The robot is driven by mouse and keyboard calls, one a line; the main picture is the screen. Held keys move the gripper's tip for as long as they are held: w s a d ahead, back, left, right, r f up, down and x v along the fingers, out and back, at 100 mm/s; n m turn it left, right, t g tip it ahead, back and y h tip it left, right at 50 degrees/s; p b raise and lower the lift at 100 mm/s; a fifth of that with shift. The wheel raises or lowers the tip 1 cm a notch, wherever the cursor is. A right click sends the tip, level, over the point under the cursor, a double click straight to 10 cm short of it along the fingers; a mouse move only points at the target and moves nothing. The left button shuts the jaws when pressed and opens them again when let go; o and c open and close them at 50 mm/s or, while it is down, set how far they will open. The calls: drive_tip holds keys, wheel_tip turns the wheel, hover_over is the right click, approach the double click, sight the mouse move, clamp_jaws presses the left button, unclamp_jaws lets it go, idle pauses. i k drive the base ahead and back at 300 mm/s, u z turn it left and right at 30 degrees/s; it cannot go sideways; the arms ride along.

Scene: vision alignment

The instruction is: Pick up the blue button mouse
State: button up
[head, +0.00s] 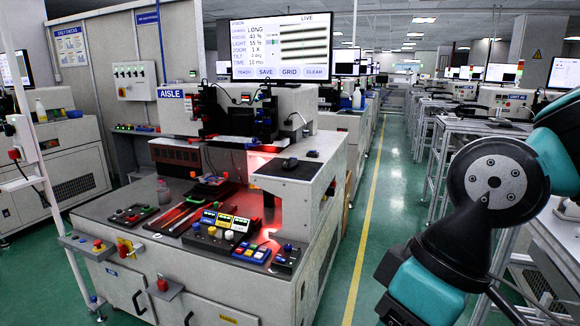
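A small dark mouse-shaped object (290,163) lies on the raised side shelf (322,171) of the workstation, at its left rear part. A smaller dark object with a bluish tint (312,154) lies just behind and to the right of it. At this size I cannot tell which of the two has a blue button. My arm's teal and black links fill the right side of the head view, well to the right of the shelf. My gripper is not visible.
The workstation's lower bench (120,228) holds button boxes, including a grey control box (216,238), and tools. A monitor (281,48) stands above the machine. A green aisle with a yellow line (364,235) is clear between the workstation and the metal tables on the right.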

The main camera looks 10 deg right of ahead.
sight(289, 164)
drive_tip(key=u, duration=0.4)
drive_tip(key=i, duration=1.8)
drive_tip(key=z, duration=0.25)
